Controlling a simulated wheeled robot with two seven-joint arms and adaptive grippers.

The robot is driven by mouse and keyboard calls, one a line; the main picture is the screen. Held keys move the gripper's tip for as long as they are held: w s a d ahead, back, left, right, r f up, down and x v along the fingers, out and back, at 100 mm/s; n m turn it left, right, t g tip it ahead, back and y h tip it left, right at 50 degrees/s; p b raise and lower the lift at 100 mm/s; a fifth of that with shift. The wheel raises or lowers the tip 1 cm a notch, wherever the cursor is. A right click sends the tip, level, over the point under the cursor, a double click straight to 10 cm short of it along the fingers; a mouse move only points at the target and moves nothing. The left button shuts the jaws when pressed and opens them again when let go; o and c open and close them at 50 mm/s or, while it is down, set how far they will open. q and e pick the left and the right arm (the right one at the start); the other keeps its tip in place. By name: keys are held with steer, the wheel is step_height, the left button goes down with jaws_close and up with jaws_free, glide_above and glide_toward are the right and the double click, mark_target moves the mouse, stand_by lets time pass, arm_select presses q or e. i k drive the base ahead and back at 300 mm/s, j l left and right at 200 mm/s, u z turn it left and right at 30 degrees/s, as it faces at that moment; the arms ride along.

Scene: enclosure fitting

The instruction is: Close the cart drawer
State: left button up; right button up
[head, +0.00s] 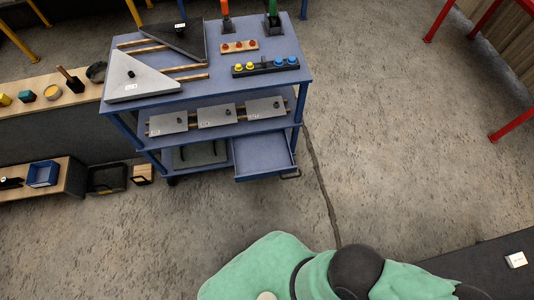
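The blue cart (307,75) stands at the upper middle of the head view. Its drawer (262,152) is at the lower right of the cart, below the middle shelf, and is pulled out towards me. The inside of the drawer looks empty. A dark handle (291,175) shows at the drawer's front right corner. Neither of my grippers is in view. Green and dark parts at the bottom of the view appear to be mine, and nothing touches the drawer.
Grey plates (217,115) lie on the cart's middle shelf, with triangular panels (140,76) on top. A low wooden shelf (40,105) stands left of the cart. Red-legged furniture (513,131) is at the right. The floor (400,170) before and right of the drawer is clear.

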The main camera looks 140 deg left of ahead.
mark_target(259, 156)
steer(key=u, duration=4.75)
steer(key=k+j+z, duration=0.1)
steer(key=j+z, duration=0.15)
steer(key=j, duration=0.3)
